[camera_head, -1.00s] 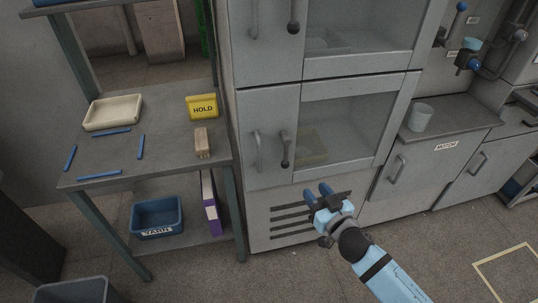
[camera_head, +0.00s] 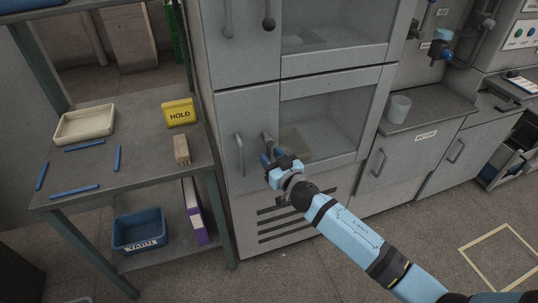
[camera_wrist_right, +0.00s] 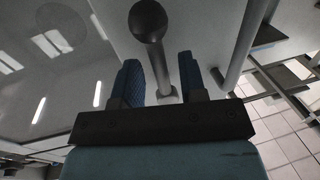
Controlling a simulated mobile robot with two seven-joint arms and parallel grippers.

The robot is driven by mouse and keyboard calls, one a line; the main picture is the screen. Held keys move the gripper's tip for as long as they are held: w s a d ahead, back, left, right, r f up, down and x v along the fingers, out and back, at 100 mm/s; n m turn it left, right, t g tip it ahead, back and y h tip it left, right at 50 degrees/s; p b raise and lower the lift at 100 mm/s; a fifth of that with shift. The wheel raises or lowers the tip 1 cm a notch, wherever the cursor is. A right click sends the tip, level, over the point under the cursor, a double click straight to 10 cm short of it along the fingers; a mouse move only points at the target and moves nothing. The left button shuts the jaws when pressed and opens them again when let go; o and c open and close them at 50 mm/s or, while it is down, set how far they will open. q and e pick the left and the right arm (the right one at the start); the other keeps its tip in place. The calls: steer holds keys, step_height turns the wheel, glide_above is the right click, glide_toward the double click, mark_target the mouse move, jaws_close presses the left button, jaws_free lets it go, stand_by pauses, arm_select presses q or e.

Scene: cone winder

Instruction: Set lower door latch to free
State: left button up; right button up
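The lower door latch (camera_head: 266,138) is a grey lever on the lower cabinet door (camera_head: 255,108). My right gripper (camera_head: 271,157) is at this latch and hides its lower part in the head view. In the right wrist view the latch's grey stem (camera_wrist_right: 160,72) ends in a dark ball knob (camera_wrist_right: 148,20). The two blue fingers of my right gripper (camera_wrist_right: 160,82) are apart, one on each side of the stem, with a gap visible beside it. My left gripper is not in view.
A fixed door handle (camera_head: 240,155) is just left of the latch; it also shows in the right wrist view (camera_wrist_right: 240,45). The upper door has its own latch knob (camera_head: 268,23). A shelf table (camera_head: 130,115) with a yellow HOLD sign (camera_head: 180,112) stands at left.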

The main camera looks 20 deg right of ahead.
steer(key=shift+w+a, duration=0.2)
steer(key=shift+w, duration=0.5)
jaws_close()
